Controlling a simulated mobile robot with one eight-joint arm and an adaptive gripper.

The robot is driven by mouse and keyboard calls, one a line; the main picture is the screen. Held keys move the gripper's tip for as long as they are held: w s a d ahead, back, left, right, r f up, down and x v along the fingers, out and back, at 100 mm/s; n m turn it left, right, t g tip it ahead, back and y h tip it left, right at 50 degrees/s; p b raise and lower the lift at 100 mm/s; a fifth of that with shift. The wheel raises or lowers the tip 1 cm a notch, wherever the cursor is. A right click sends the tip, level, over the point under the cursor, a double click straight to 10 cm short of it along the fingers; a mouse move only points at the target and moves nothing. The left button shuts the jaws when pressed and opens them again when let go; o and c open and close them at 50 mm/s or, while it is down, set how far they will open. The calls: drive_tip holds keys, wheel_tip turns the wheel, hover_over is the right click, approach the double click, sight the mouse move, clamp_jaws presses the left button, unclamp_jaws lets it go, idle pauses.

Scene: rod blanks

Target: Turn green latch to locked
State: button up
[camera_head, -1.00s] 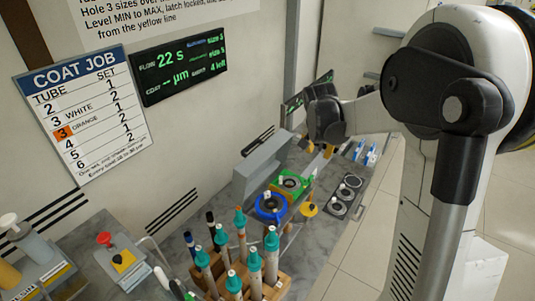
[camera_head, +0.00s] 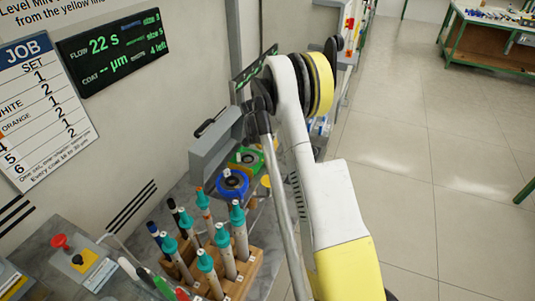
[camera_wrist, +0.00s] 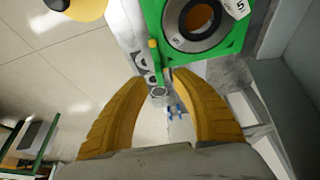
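The green fixture (camera_head: 245,158) stands on the bench behind the blue ring fixture (camera_head: 232,182), partly hidden by my arm. In the wrist view the green fixture (camera_wrist: 238,45) is at the top, a square block with a dark round opening in a metal ring. A thin green bar with a yellow end (camera_wrist: 155,60), apparently the green latch, sticks out at its left side. My gripper (camera_wrist: 160,78) is open, its two yellow fingers apart on either side below this bar, with nothing between them. In the head view my gripper is hidden behind my arm.
A grey housing (camera_head: 214,145) stands against the wall by the fixtures. A wooden rack (camera_head: 240,270) with several teal-capped rods is nearer. A yellow round thing (camera_wrist: 88,8) is at the wrist view's top left. Open floor (camera_head: 400,150) lies to the right.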

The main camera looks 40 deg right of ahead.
drive_tip(key=shift+x, duration=1.05)
drive_tip(key=shift+c, duration=0.2)
clamp_jaws()
drive_tip(key=shift+m, duration=0.4)
drive_tip(key=m+g, duration=0.1)
drive_tip(key=m, duration=0.2)
drive_tip(key=shift+m+g+h, duration=0.3)
drive_tip(key=m+g, duration=0.1)
drive_tip(key=m, duration=0.3)
drive_tip(key=shift+m+g, duration=0.4)
